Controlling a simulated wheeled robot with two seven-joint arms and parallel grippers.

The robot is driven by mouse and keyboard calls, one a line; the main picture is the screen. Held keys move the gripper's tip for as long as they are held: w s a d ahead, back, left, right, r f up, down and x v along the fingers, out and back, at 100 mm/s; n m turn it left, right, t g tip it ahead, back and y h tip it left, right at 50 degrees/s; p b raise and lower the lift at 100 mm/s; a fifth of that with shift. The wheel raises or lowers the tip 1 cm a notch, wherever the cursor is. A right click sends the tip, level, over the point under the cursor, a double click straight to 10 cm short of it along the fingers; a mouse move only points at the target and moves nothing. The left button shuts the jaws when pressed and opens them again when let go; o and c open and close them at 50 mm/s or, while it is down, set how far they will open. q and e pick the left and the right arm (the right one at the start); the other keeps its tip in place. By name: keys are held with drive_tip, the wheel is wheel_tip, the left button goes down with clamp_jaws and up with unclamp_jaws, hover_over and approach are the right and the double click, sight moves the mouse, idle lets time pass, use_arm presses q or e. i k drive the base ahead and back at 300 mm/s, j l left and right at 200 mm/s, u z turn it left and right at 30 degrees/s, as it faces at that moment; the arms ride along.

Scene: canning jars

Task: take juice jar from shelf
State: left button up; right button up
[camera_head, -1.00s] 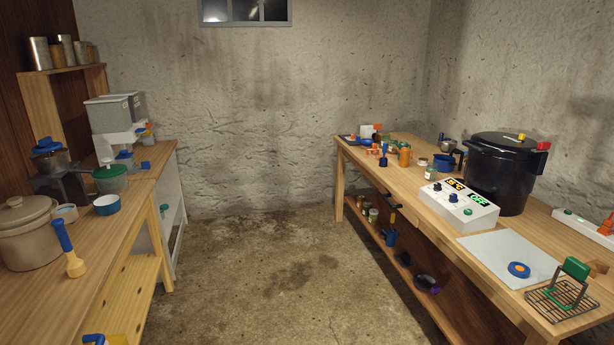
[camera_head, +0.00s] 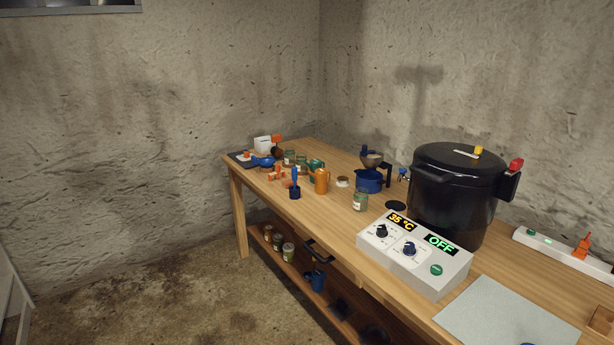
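Several small jars stand on the lower shelf (camera_head: 300,272) under the right-hand table, near its far end. One jar (camera_head: 288,251) is nearest, another (camera_head: 277,241) is just behind it, and a third (camera_head: 267,231) is farther back. I cannot tell which one is the juice jar. More glass jars are on the tabletop, including one (camera_head: 360,200) near the control box. Neither of my grippers shows in the head view.
A blue pitcher (camera_head: 317,280) is on the lower shelf. The concrete floor (camera_head: 150,290) left of the table is clear.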

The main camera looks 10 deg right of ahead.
sight(361, 197)
drive_tip(key=i+u, duration=0.2)
drive_tip(key=i, duration=1.2)
drive_tip(key=i+l+z, duration=0.1)
drive_tip(key=i+z, duration=0.25)
drive_tip(key=i, duration=0.2)
drive_tip(key=i+z, duration=0.4)
drive_tip(key=i+j, duration=0.05)
drive_tip(key=i, duration=0.05)
